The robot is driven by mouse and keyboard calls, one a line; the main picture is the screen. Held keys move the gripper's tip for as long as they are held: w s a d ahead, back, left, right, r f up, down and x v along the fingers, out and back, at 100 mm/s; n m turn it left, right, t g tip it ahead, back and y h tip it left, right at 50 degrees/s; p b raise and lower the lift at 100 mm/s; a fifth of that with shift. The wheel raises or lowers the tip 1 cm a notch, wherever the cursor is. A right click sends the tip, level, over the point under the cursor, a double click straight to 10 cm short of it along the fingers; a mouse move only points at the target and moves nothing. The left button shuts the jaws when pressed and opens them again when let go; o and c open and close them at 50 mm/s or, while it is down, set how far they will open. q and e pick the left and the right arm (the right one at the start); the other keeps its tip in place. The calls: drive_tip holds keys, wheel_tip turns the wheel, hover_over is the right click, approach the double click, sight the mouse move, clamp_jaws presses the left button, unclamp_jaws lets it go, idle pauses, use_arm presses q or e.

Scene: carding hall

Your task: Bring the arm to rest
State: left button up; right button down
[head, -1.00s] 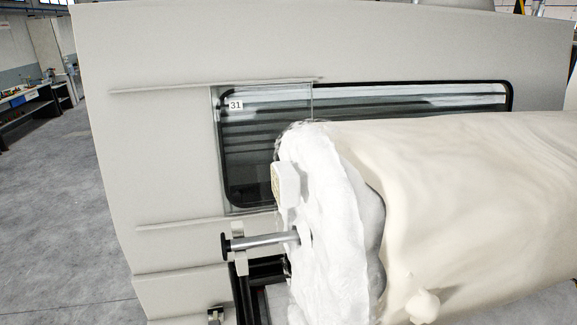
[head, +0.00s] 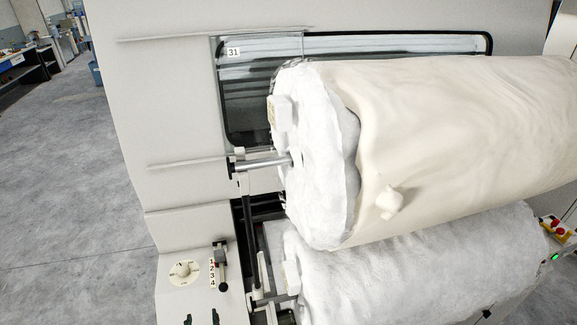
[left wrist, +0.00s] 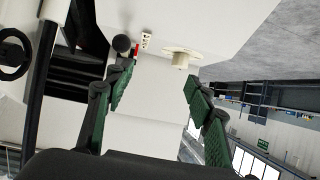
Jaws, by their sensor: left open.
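My left gripper (head: 201,319) shows only as two dark fingertips at the bottom edge of the head view, below the machine's dial. In the left wrist view my left gripper (left wrist: 157,82) is open, its green-padded fingers wide apart with nothing between them. Beyond the fingers are the cream round dial (left wrist: 181,57) and a black lever knob (left wrist: 122,43), both apart from the fingertips. The rest of the left arm is out of the head view. My right gripper is in neither view.
A large cream-covered roll (head: 460,120) on a metal shaft (head: 262,164) juts from the pale machine (head: 165,100). A second white roll (head: 400,265) lies below. The dial (head: 184,272) stands beside a lever (head: 222,265) marked 1 to 4. Grey floor (head: 60,180) at left is clear.

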use_arm(q)
drive_tip(key=s+a+f+m+g+h, duration=0.1)
drive_tip(key=s+a+f+g, duration=0.15)
drive_tip(key=s, duration=0.45)
drive_tip(key=s+a+f+m+g+h, duration=0.1)
drive_tip(key=s+a+f+g, duration=0.15)
drive_tip(key=s, duration=0.45)
drive_tip(key=s+a+f+m+g+h, duration=0.1)
drive_tip(key=s+a+f+g, duration=0.15)
drive_tip(key=s, duration=0.45)
wheel_tip(320, 180, down, 36)
drive_tip(key=s+d+m+g+b, duration=0.1)
drive_tip(key=s+d+g+b, duration=0.15)
drive_tip(key=b, duration=0.35)
drive_tip(key=s+a+f+b, duration=0.1)
drive_tip(key=s+f+b, duration=0.3)
drive_tip(key=s+f, duration=1.5)
wheel_tip(320, 180, down, 3)
drive_tip(key=shift+s+r+m+g+h, duration=0.2)
drive_tip(key=shift+m+g+h, duration=0.1)
drive_tip(key=shift+g, duration=0.1)
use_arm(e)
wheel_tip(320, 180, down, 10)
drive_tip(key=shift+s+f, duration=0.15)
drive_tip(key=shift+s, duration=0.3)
